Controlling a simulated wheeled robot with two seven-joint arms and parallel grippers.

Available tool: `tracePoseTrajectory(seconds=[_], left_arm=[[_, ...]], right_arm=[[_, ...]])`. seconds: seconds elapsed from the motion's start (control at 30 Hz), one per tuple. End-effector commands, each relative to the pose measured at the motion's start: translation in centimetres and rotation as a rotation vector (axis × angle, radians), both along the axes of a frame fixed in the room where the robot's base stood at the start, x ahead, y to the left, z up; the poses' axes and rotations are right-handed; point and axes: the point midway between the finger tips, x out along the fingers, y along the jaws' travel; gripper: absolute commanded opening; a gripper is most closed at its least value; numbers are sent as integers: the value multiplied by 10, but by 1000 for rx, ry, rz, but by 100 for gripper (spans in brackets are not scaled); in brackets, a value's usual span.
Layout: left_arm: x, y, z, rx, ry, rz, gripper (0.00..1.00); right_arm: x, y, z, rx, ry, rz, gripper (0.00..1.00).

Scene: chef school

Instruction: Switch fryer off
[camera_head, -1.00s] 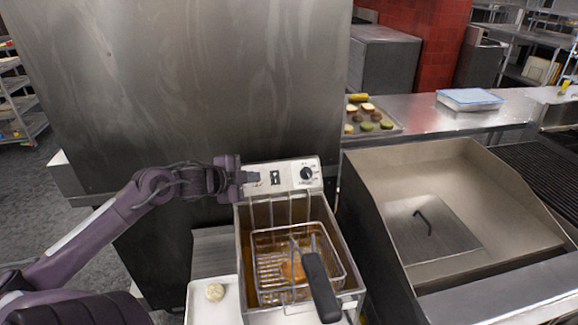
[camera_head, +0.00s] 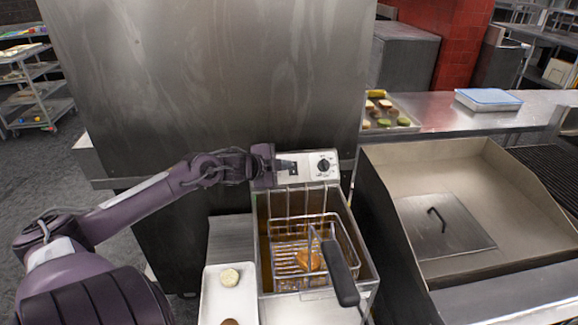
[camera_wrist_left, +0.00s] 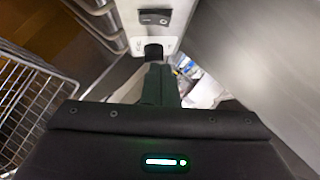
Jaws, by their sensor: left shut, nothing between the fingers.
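My right gripper is not in view.
A wire basket (camera_head: 289,260) with a black handle (camera_head: 340,272) sits in the tank, holding browned food. A white tray (camera_head: 213,299) with food pieces is at front left. A tall steel cabinet (camera_head: 205,80) stands behind. A deep steel unit (camera_head: 400,165) is to the right.

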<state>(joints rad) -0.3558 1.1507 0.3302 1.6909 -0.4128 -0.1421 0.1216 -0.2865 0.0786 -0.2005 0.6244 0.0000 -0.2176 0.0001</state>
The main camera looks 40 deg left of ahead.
Motion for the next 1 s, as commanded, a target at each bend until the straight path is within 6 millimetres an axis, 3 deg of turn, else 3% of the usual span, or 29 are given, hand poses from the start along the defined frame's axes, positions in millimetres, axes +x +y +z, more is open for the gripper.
tracePoseTrajectory(seconds=[0.23, 0.6, 1.0], left_arm=[[22, 1, -9, -2, -3, 4, 0], [45, 20, -30, -1, -1, 3, 0], [48, 25, -38, 2, 1, 1, 0]], right_arm=[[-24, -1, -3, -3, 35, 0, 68], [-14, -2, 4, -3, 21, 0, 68], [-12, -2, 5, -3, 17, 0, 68]])
